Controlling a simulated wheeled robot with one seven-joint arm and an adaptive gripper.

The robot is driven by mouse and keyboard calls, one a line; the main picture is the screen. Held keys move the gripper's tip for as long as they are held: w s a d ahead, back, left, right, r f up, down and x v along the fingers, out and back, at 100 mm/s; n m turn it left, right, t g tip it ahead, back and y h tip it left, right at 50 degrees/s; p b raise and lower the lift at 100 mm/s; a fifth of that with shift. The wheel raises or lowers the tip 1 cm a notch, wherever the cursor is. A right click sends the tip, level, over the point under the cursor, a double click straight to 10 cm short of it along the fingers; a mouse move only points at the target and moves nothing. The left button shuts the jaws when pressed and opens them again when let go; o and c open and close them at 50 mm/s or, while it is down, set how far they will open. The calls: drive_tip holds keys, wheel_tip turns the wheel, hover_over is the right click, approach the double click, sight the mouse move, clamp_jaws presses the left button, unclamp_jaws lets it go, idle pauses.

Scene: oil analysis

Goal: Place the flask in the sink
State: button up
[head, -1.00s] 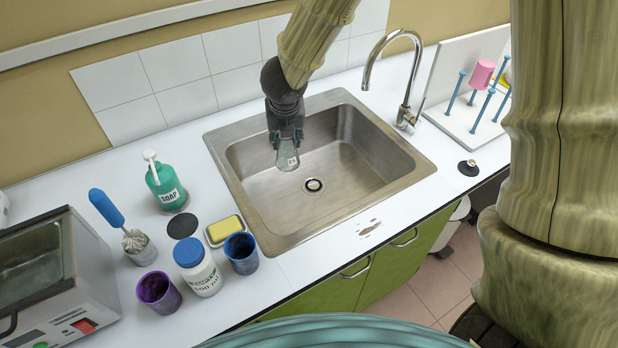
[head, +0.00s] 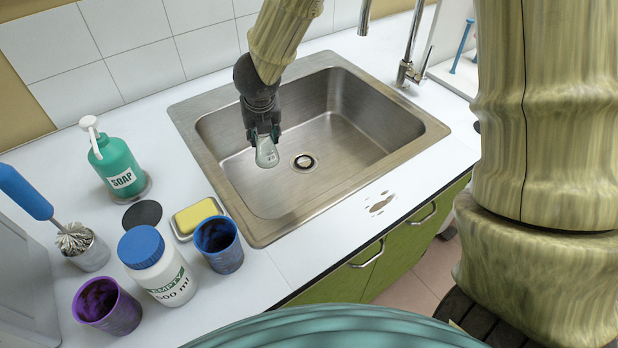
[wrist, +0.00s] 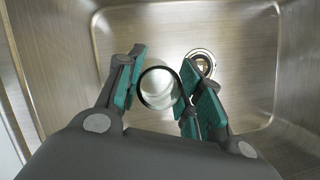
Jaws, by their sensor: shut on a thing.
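The clear glass flask (head: 266,152) hangs from my gripper (head: 263,133) over the left part of the steel sink (head: 330,165). In the wrist view the flask's round mouth (wrist: 159,88) sits between the two green-padded fingers of my gripper (wrist: 160,88), which is shut on it. The sink's drain (head: 304,162) lies just right of the flask in the head view, and it also shows in the wrist view (wrist: 202,64). How far the flask's bottom is above the basin floor is hard to tell.
A soap bottle (head: 115,162), a yellow sponge (head: 197,215), a blue cup (head: 219,245), a white bottle with a blue lid (head: 157,266) and a purple cup (head: 106,306) stand left of the sink. The tap (head: 408,60) rises behind it at the right.

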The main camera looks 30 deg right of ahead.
drive_tip(key=shift+d+f+b, duration=0.1)
drive_tip(key=shift+f+b, duration=0.9)
drive_tip(key=shift+f, duration=0.55)
drive_tip(key=shift+w+d+f+p, duration=0.2)
drive_tip(key=shift+w+d+f, duration=0.65)
drive_tip(key=shift+d, duration=1.65)
drive_tip(key=shift+w+d+f+p, duration=0.25)
drive_tip(key=shift+w+d+f, duration=0.6)
drive_tip(key=shift+d, duration=1.7)
drive_tip(key=shift+w+d+f+p, duration=0.2)
drive_tip(key=shift+w+d+f, duration=0.65)
drive_tip(key=shift+d, duration=1.65)
drive_tip(key=o, duration=1.2)
drive_tip(key=shift+o, duration=0.2)
drive_tip(key=shift+r, duration=0.1)
